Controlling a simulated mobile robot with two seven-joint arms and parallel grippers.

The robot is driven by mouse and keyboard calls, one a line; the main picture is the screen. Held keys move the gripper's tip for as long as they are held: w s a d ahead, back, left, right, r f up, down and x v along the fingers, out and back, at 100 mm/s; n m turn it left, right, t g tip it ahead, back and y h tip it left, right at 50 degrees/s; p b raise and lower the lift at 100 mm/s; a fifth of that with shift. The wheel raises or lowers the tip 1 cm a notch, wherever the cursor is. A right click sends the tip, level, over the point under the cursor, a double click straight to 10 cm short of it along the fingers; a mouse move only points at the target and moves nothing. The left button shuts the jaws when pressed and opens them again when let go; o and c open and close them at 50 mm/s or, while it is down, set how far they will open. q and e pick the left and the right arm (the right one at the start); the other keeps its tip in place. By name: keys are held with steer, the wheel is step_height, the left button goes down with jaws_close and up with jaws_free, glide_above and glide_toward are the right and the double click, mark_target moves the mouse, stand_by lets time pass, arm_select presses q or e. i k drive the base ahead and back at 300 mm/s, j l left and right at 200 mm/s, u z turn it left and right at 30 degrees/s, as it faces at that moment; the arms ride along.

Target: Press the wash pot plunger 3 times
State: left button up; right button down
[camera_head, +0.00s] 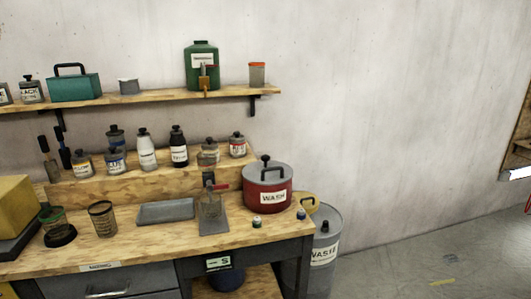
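The red wash pot (267,196) stands near the right end of the wooden workbench. It has a grey lid and a white label reading WASH. Neither of my grippers shows in the head view, so nothing of mine is seen touching the pot or the plunger.
Left of the pot, a small device with a red lever (211,200) stands on a grey plate. Small jars (257,222) sit in front of the pot. A grey waste drum (325,245) stands right of the bench (150,240). A shelf (225,94) hangs above. Floor at right is mostly clear.

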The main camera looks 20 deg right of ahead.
mark_target(264, 158)
steer(key=i+j+z, duration=0.15)
steer(key=i, duration=0.5)
steer(key=i+j+z, duration=0.1)
steer(key=i, duration=0.5)
